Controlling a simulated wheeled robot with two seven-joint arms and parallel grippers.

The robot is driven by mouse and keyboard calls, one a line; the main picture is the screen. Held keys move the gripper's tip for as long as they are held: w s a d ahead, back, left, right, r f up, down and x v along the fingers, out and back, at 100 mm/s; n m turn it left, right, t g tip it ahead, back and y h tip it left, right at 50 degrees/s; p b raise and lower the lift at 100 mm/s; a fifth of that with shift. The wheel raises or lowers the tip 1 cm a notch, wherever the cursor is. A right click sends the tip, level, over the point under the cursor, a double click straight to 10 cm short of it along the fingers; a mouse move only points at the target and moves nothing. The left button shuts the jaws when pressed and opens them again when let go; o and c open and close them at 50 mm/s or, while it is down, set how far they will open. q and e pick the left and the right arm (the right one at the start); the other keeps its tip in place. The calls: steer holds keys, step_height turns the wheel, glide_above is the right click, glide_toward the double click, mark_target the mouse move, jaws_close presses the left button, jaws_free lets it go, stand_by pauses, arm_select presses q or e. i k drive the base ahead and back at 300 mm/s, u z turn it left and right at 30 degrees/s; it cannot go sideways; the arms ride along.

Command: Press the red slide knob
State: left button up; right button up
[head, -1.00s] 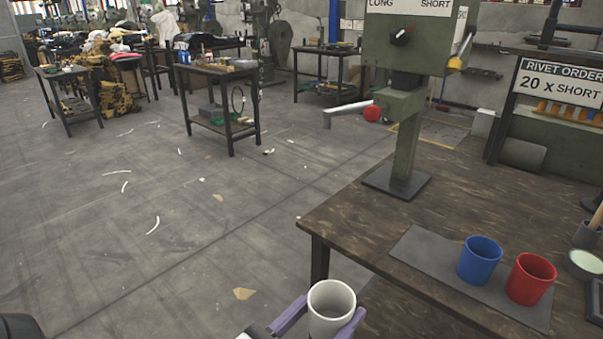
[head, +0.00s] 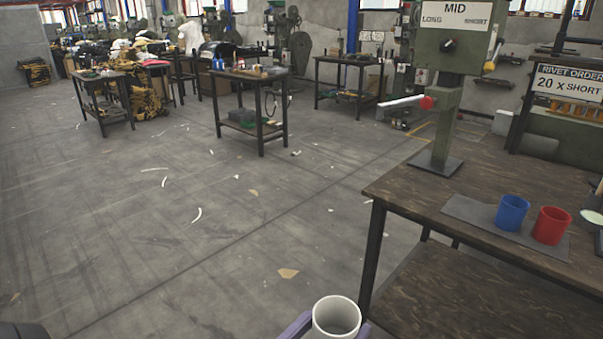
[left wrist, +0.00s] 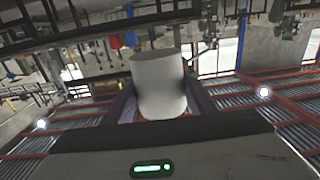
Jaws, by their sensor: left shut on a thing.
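The red slide knob (head: 427,103) is on the green rivet press, joined to a light grey lever (head: 398,102) that points left. The press (head: 455,45) stands on the table and carries a dial under the labels LONG, MID and SHORT. My left gripper (head: 335,325) is at the bottom of the head view, well below and to the left of the knob. It is shut on a white cup (head: 337,317), which also shows between the fingers in the left wrist view (left wrist: 158,85). My right gripper is not in view.
A blue cup (head: 511,212) and a red cup (head: 551,225) stand on a grey mat (head: 470,210). A sign (head: 569,82) reads 20 x SHORT. Open floor lies left of the table.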

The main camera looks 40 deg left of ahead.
mark_target(427, 103)
steer(key=u, duration=1.55)
steer(key=i, duration=1.3)
steer(key=z, duration=0.5)
steer(key=i, duration=1.2)
steer(key=z, duration=1.1)
